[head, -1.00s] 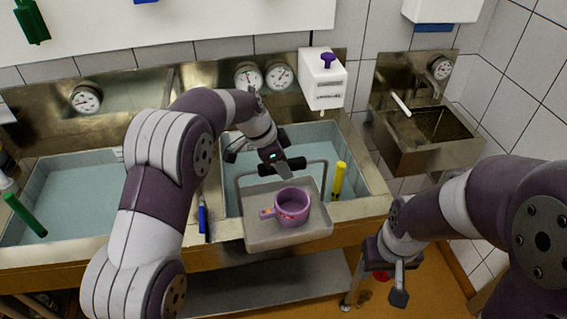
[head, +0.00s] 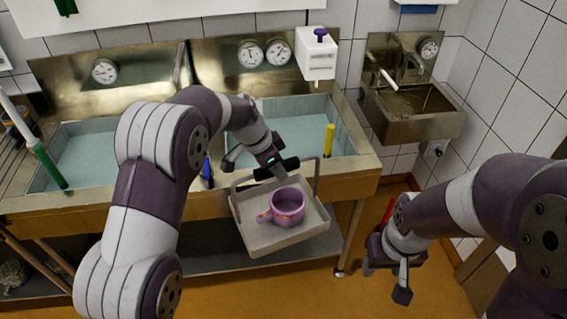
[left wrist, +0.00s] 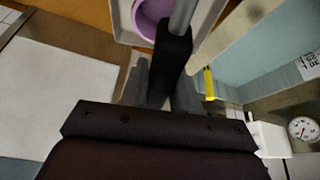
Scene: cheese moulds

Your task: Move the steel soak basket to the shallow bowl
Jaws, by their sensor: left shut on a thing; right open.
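The steel soak basket (head: 258,236) is a grey shallow tray with a tall bail handle, tilted, hanging in front of the sink counter. A purple pot with a side handle (head: 287,206) sits inside it. My left gripper (head: 277,170) is shut on the basket's handle bar; in the left wrist view the dark grip (left wrist: 172,62) is closed around the bar, with the purple pot (left wrist: 150,18) beyond. Two water-filled bowls are in the counter, a left bowl (head: 95,155) and a right bowl (head: 290,120); I cannot tell which is shallower. My right gripper (head: 402,280) is open and empty, low at the right.
A green-handled tool (head: 48,165) leans in the left bowl and a yellow one (head: 329,141) stands in the right bowl. A blue item (head: 207,172) is at the divider. Orange floor (head: 300,285) is clear in front.

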